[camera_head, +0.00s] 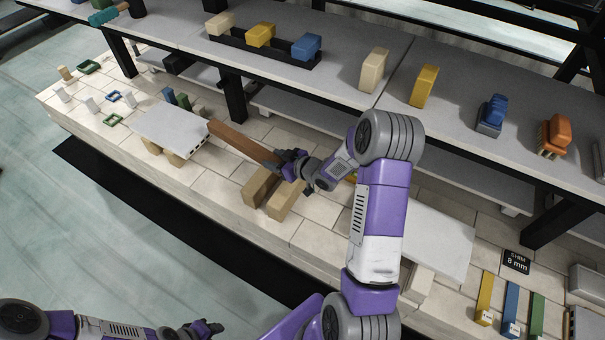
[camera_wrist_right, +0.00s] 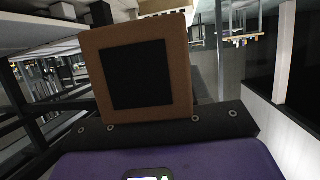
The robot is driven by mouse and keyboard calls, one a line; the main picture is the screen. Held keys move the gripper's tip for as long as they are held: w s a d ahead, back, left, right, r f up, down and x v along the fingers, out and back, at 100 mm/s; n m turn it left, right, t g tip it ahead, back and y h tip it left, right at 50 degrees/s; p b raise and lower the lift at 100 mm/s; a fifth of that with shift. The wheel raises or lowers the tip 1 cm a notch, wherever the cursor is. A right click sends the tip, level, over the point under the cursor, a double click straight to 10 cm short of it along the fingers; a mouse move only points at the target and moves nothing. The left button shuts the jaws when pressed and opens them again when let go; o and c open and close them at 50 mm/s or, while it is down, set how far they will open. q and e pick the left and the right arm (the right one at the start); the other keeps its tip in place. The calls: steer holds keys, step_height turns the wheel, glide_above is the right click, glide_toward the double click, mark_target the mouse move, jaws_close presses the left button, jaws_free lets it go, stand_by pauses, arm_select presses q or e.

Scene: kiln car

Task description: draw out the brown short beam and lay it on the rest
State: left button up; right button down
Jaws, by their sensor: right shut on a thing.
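The brown short beam (camera_head: 238,143) slants across the middle of the head view. Its far left end is beside the right edge of a pale slab (camera_head: 165,127). My right gripper (camera_head: 284,165) is shut on its near right end. In the right wrist view the beam's square brown end (camera_wrist_right: 184,70) with a dark square centre fills the upper middle; the fingertips are hidden. Two tan blocks (camera_head: 257,186), probably the rest, stand just below the gripper; I cannot tell whether the beam touches them. My left gripper (camera_head: 207,328) is at the bottom edge, away from everything, its fingers too small to read.
The slab stands on tan supports, with small green and blue blocks (camera_head: 170,95) behind it. A grey shelf (camera_head: 335,75) with coloured blocks runs above the tiled deck. Another pale slab (camera_head: 440,240) lies right of my arm. Small frames and pegs stand at far left.

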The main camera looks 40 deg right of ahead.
steer(key=s+d+f+n+y, duration=0.1)
steer(key=s+d+f, duration=0.4)
steer(key=d, duration=0.1)
steer(key=shift+s+f+n+g+y, duration=0.3)
steer(key=shift+s+y, duration=0.05)
steer(key=shift+y, duration=0.05)
steer(key=shift+s, duration=0.1)
steer(key=shift+f, duration=0.15)
steer(key=shift+f+b, duration=1.85)
steer(key=shift+f, duration=0.45)
steer(key=shift+f+b, duration=0.35)
steer(key=shift+f, duration=0.3)
stand_by(0.4)
